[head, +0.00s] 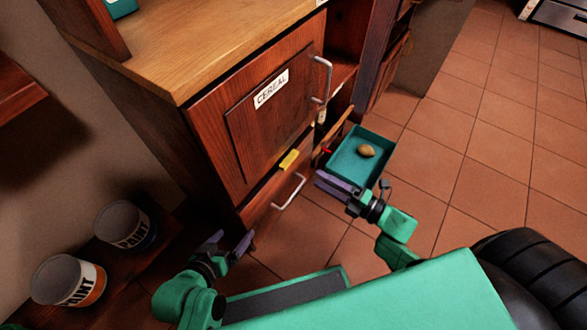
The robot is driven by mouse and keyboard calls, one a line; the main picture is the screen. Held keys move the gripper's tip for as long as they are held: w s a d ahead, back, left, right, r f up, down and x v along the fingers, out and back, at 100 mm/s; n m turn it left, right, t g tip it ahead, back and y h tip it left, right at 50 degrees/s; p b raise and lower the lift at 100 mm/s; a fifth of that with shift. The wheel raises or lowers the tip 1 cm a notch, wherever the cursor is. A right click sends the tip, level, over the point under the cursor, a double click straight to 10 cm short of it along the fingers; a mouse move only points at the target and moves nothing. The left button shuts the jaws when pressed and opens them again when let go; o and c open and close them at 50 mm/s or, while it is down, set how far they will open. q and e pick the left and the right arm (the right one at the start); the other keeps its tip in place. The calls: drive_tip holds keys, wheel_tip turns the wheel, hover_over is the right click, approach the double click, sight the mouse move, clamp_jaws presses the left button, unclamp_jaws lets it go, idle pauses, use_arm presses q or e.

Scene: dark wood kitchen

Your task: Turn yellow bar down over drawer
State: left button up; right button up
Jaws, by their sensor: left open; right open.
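The yellow bar (289,160) is a small block on the cabinet front, just below the door labelled CEREAL (250,130). It sits at the top edge of the lower drawer (262,203), which has a silver handle (288,192) and looks shut. I cannot tell exactly how the bar is turned. My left gripper (233,240) is open and empty, below and to the left of the bar, near the cabinet's lower left corner. My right gripper (319,180) is open, to the right of the bar and handle, apart from both.
A teal tray (345,172) holding a brown, roundish item (366,151) is just beyond my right gripper. Two paint cans (68,281) (125,226) stand on a low ledge at left. The CEREAL door has a silver handle (322,80). Tiled floor (490,150) is clear at right.

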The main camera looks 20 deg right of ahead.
sight(291, 163)
drive_tip(key=b+x, duration=0.1)
drive_tip(key=x, duration=0.8)
drive_tip(key=shift+w+a+f+b, duration=0.1)
drive_tip(key=shift+w+b, duration=0.1)
drive_tip(key=shift+b, duration=0.15)
use_arm(q)
drive_tip(key=shift+s+d+f+n+t+h, duration=0.15)
drive_tip(key=shift+d+f+t+h, duration=0.15)
drive_tip(key=shift+d+t, duration=0.25)
drive_tip(key=shift+w+d+f+n+t+h, duration=0.1)
drive_tip(key=shift+d+f+n+t+h, duration=0.1)
drive_tip(key=shift+d+f+t, duration=0.3)
use_arm(e)
clamp_jaws()
